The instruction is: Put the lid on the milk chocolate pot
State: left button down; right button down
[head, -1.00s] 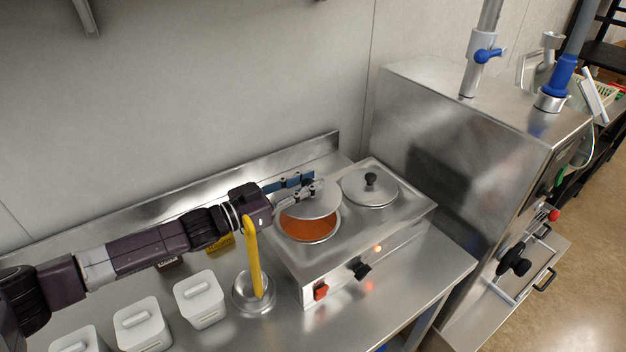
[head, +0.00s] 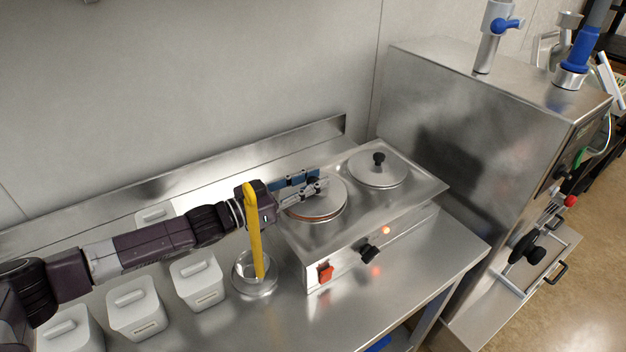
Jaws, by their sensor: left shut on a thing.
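The round metal lid (head: 325,203) lies over the opening of the left pot in the warmer. Only a thin orange-brown line of chocolate (head: 322,217) shows at its front edge. Whether the lid is fully seated I cannot tell. The right pot of the warmer is covered by another metal lid (head: 378,170) with a black knob. My right gripper is not in view.
The steel warmer (head: 345,247) has a red switch (head: 325,273) and a black dial on its front. A yellow-handled tool (head: 254,235) stands in a metal dish (head: 256,284) to its left. Several white lidded containers (head: 197,280) stand further left. A large steel machine (head: 470,130) stands at right.

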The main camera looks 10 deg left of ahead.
pick_arm(q)
jog(key=shift+f, duration=0.25)
jog(key=c, duration=1.6)
grip_release()
